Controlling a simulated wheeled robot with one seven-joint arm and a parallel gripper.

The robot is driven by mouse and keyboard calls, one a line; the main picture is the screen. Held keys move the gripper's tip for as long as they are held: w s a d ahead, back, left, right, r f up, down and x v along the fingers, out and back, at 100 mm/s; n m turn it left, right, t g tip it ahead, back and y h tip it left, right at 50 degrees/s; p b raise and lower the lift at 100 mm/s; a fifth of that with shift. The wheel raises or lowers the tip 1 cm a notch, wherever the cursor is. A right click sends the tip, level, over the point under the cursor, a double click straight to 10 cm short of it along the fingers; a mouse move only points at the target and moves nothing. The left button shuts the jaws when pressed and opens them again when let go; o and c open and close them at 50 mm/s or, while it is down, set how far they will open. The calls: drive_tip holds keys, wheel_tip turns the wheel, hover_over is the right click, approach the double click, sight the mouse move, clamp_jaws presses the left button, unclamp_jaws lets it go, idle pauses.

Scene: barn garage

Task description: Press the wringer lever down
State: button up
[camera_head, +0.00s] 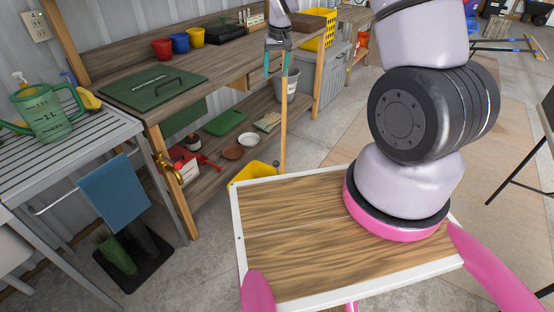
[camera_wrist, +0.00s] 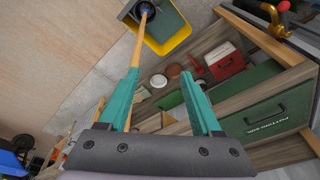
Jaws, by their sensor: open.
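A yellow mop bucket (camera_head: 255,171) stands on the floor in the head view, its near part hidden by my wooden-topped base. In the wrist view the yellow bucket (camera_wrist: 184,38) shows at top centre with a grey wringer part (camera_wrist: 165,22). A wooden pole (camera_head: 283,135) rises by it; in the wrist view the pole (camera_wrist: 137,45) has a blue lower end and runs behind my left finger. I cannot make out the wringer lever distinctly. My gripper (camera_head: 277,62) is open and empty, pointing down above the bucket's level, near the pole's upper end.
The workbench (camera_head: 228,60) with a green lid (camera_head: 155,87) and coloured pots stands behind. Its lower shelf holds a red box (camera_head: 186,163) and bowls. A slatted table (camera_head: 70,135) with a watering can (camera_head: 46,112) is at left. Open floor (camera_head: 345,135) lies right of the pole.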

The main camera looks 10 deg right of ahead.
wheel_tip(320, 180, down, 16)
drive_tip(key=w+a+n+g+h, duration=0.1)
drive_tip(key=n+g+h, duration=0.1)
drive_tip(key=n, duration=0.1)
approach(277, 168)
drive_tip(key=f, duration=0.3)
drive_tip(key=d+f, duration=0.1)
drive_tip(key=f, duration=0.3)
drive_tip(key=w+f, duration=0.1)
drive_tip(key=f, duration=0.2)
drive_tip(key=shift+d+f, duration=0.15)
clamp_jaws()
